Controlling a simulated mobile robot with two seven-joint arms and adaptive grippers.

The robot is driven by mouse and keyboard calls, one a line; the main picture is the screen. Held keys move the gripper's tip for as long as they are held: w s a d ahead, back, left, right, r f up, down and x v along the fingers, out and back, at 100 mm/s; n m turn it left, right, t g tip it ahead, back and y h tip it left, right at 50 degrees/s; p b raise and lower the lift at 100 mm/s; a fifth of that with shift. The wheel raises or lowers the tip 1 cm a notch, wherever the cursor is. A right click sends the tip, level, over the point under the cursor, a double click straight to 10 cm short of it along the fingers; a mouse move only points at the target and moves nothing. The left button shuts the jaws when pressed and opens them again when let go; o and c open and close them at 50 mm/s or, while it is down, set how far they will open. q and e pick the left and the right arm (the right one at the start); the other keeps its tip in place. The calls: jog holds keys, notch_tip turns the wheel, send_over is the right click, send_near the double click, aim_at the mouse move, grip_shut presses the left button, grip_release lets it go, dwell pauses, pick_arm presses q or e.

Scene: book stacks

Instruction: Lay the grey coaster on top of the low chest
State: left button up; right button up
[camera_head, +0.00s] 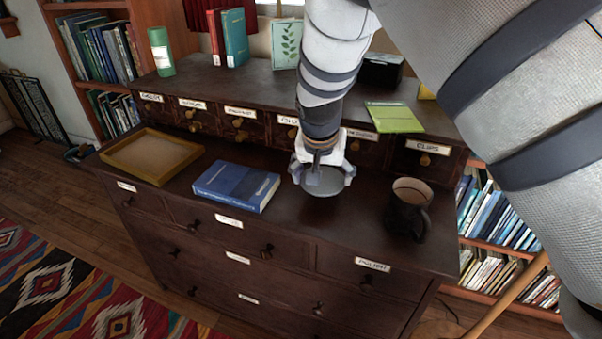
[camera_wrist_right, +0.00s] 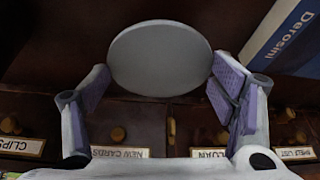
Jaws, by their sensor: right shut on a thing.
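The low chest (camera_head: 318,222) is dark wood with labelled drawers. My right gripper (camera_head: 322,172) reaches down over its top, between the blue book and the dark mug. It is shut on the grey coaster (camera_head: 325,187), a thin round disc. In the right wrist view the coaster (camera_wrist_right: 160,58) sits between the two finger pads, close to their tips. The coaster lies roughly flat at or just above the chest top; I cannot tell whether it touches. My left gripper is not in view.
A blue book (camera_head: 236,187) lies left of the coaster, and a wooden tray (camera_head: 152,178) is farther left. A dark mug (camera_head: 408,210) stands to the right. Behind is a raised row of small drawers (camera_head: 240,118) with a green notepad (camera_head: 394,118) on top.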

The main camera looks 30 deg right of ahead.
aim_at(324, 182)
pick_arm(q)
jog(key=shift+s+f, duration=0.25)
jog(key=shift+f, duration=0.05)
pick_arm(e)
jog(key=shift+s+x, duration=0.2)
jog(key=shift+x, duration=0.75)
jog(key=shift+s+x, duration=0.15)
jog(key=shift+x, duration=0.8)
jog(key=shift+a+f, duration=0.1)
jog(key=shift+f, duration=0.05)
jog(key=shift+f, duration=0.15)
jog(key=o, duration=1.1)
jog(key=shift+o, duration=0.2)
jog(key=p+v, duration=0.1)
jog(key=v, duration=1.1)
jog(key=shift+r+p, duration=0.2)
jog(key=shift+p, duration=0.15)
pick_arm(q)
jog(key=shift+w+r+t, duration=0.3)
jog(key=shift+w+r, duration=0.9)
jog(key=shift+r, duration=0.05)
pick_arm(e)
jog(key=shift+f, duration=0.1)
